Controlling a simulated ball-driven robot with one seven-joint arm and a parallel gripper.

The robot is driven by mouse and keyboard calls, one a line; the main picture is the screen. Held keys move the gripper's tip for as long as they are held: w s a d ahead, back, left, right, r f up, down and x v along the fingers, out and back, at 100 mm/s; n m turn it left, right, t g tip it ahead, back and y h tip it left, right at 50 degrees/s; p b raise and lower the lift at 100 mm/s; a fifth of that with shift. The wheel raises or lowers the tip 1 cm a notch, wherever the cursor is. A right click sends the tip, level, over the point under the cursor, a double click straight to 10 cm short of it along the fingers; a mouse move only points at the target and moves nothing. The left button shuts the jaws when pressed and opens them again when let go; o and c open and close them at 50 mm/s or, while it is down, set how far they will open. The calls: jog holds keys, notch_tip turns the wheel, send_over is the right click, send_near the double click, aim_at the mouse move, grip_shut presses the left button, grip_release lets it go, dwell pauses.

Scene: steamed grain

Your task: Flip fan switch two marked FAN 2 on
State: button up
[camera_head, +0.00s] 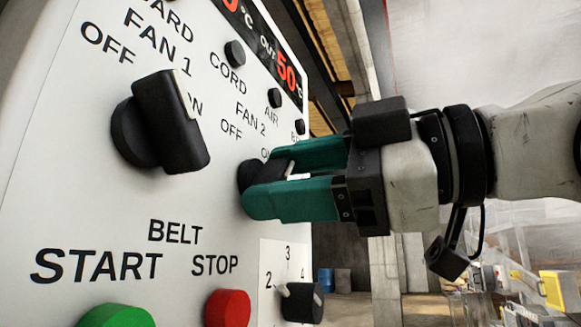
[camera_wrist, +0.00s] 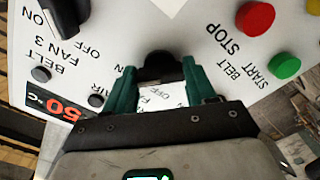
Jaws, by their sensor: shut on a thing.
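The FAN 2 switch (camera_head: 247,174) is a black rotary knob on the white panel, right of the FAN 1 knob. My gripper (camera_head: 266,180) has its two green fingers on either side of this knob, closed on it. A short white mark shows on the knob between the fingers. The OFF label is clear at its upper left; the ON label is partly hidden by the upper finger. In the wrist view, upside down, the dark knob (camera_wrist: 160,66) sits between the green fingertips (camera_wrist: 161,75). How far it is turned is hard to tell.
The FAN 1 knob (camera_head: 160,122) is close on the left. Below are the green START button (camera_head: 116,316), red STOP button (camera_head: 228,307) and a numbered selector (camera_head: 302,302). The FAN 3 knob (camera_wrist: 65,14) shows in the wrist view. Small black buttons (camera_head: 235,53) sit above.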

jog(key=o, duration=1)
jog(key=shift+o, duration=0.2)
jog(key=v, duration=1)
jog(key=shift+d, duration=0.4)
jog(key=shift+s, duration=0.1)
